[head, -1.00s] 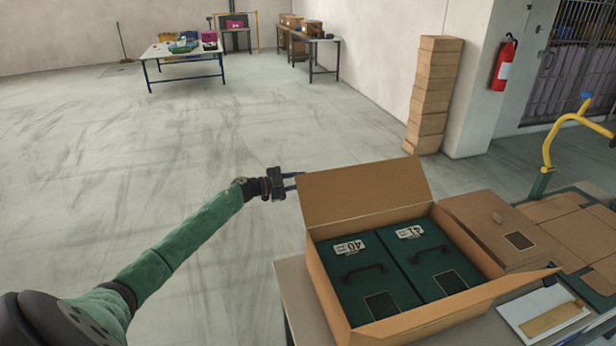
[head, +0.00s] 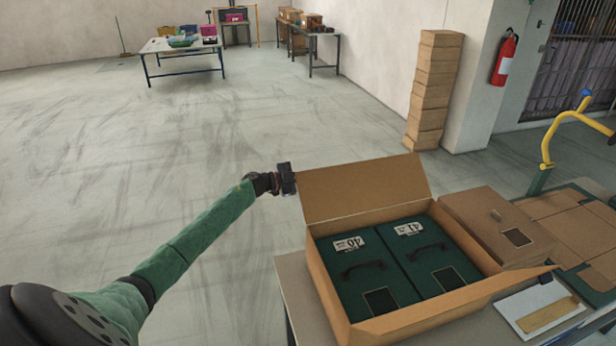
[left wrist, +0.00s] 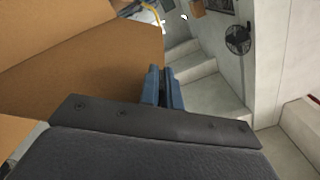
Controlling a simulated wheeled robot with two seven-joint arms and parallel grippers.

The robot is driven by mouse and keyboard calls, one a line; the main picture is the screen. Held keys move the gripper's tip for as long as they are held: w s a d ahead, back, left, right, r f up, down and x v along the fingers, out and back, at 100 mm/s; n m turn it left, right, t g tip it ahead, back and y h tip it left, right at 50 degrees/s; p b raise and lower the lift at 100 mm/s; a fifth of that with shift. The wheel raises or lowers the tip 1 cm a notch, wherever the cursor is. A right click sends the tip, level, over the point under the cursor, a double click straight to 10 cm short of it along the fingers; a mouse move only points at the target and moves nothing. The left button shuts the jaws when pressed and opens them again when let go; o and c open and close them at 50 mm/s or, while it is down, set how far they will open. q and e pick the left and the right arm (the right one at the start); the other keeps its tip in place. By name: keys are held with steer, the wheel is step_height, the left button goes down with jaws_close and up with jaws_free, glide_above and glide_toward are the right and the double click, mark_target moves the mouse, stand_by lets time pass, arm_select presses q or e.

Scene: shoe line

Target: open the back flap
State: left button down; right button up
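An open cardboard box (head: 322,290) stands on the table and holds two dark green shoe boxes (head: 362,280) marked 40 and 41. Its back flap (head: 365,188) stands up from the far edge. Contact with the flap cannot be told. My right gripper is not in view.
The front flap (head: 440,312) slopes outward. A closed carton (head: 490,225) sits right of the box, with a clipboard (head: 540,305) in front. Stacked cartons (head: 432,90) stand by the wall. A yellow-railed frame (head: 550,145) is at right. The floor to the left is clear.

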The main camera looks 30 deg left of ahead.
mark_target(310, 179)
arm_select(q)
steer(key=shift+s+d+r+m, duration=0.25)
steer(key=shift+r+m, duration=0.15)
steer(key=shift+r, duration=0.05)
steer(key=shift+s+d+r+m, duration=0.35)
steer(key=shift+d+r+m, duration=0.05)
steer(key=shift+r+m, duration=0.15)
steer(key=shift+s+d+r+m, duration=0.3)
steer(key=shift+d+r+m, duration=0.1)
steer(key=shift+r+m, duration=0.15)
steer(key=shift+s+d+r+b, duration=0.2)
steer(key=shift+r+b, duration=0.05)
steer(key=shift+b, duration=0.05)
steer(key=c, duration=1.6)
jaws_free()
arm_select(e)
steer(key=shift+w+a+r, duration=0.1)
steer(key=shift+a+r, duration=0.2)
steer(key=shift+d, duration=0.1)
